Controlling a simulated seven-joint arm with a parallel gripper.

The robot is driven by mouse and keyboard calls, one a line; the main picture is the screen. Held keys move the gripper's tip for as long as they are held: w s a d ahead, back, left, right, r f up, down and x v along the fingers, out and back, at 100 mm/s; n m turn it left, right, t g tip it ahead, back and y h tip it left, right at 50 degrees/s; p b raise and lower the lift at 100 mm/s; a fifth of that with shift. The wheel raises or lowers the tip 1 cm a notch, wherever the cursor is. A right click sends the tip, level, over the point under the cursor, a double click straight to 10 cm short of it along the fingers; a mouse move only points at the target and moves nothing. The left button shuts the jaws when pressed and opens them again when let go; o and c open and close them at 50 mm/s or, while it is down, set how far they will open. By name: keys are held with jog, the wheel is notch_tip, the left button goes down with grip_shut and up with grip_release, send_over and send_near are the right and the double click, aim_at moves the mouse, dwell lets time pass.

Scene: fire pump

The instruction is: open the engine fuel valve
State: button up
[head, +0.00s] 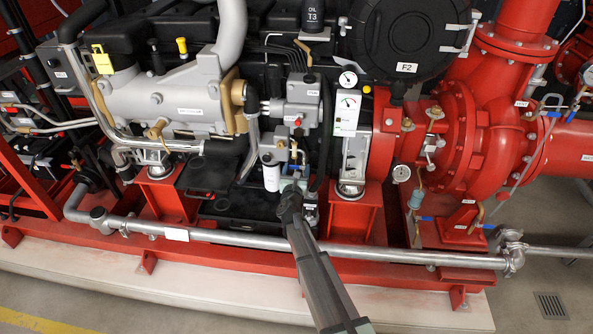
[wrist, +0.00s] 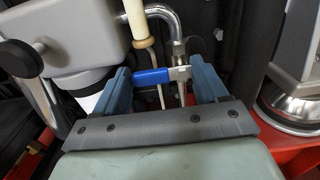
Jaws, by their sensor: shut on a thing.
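The valve with a blue lever handle (wrist: 151,77) is in the middle of the wrist view, with its metal end (wrist: 181,72) to the right, beside a thin upright metal pipe. The lever lies crosswise between the two fingers of my gripper (wrist: 163,74), with the handle's end at the left finger and the metal end at the right finger. My gripper is shut on it end to end. In the head view my gripper (head: 291,190) reaches up to the engine's lower front, right of a white filter (head: 270,172). The lever is too small to tell there.
A silver pipe (head: 230,236) runs across the front of the red frame, beneath my arm. A red post (head: 352,215) stands right of my gripper. The engine block and gauges (head: 348,78) lie above. Free floor is in front.

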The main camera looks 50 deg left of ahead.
jog(key=shift+f+n, duration=0.2)
jog(key=shift+n, duration=0.6)
jog(key=o, duration=1.1)
jog(key=shift+c, duration=0.2)
jog(key=v, duration=1.4)
jog(key=shift+w, duration=0.1)
